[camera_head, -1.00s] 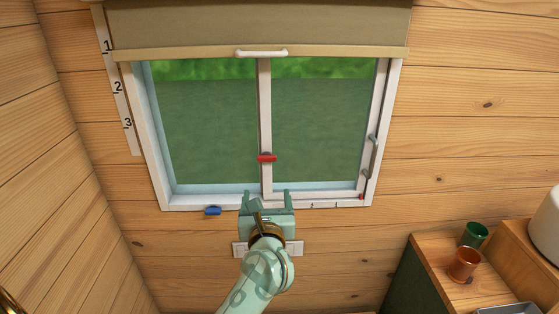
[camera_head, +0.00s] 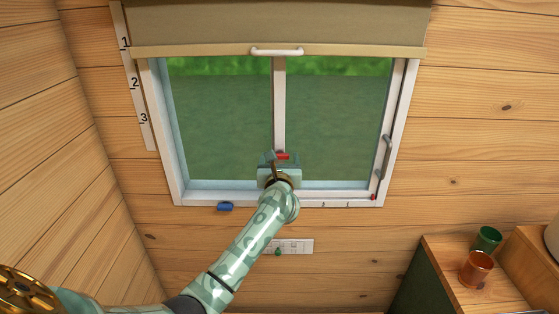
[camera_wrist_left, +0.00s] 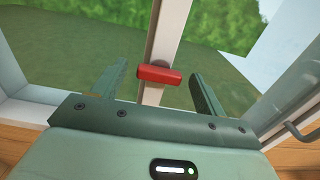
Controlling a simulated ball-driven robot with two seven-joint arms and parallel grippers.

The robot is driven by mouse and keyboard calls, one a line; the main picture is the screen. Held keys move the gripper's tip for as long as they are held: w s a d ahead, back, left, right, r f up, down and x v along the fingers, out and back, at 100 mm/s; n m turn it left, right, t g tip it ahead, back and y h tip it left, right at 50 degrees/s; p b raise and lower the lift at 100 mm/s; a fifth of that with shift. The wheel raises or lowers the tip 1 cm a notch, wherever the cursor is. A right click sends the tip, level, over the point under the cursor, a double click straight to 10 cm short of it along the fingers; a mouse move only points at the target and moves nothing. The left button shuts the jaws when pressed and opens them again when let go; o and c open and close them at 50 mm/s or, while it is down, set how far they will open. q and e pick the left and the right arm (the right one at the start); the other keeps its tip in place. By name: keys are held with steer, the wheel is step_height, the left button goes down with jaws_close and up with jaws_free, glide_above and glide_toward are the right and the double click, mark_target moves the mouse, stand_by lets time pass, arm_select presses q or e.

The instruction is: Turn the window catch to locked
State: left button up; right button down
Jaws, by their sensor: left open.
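The window catch is a small red bar (camera_head: 283,156) on the white middle post of the window (camera_head: 279,100). It lies roughly crosswise to the post. My left gripper (camera_head: 281,158) is at the catch in the head view and hides part of it. In the left wrist view the red catch (camera_wrist_left: 160,75) shows between the two open fingers, a little beyond their tips. A gap shows on both sides, so the fingers do not grip it. My left gripper also shows there (camera_wrist_left: 158,80). My right gripper is not in view.
A blind with a white handle (camera_head: 277,51) hangs above the window. A grey handle (camera_head: 386,150) is on the right frame. Green (camera_head: 487,238) and copper (camera_head: 475,268) cups stand on a cabinet at right.

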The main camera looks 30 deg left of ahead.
arm_select(q)
steer(key=shift+c, duration=0.3)
steer(key=c, duration=0.9)
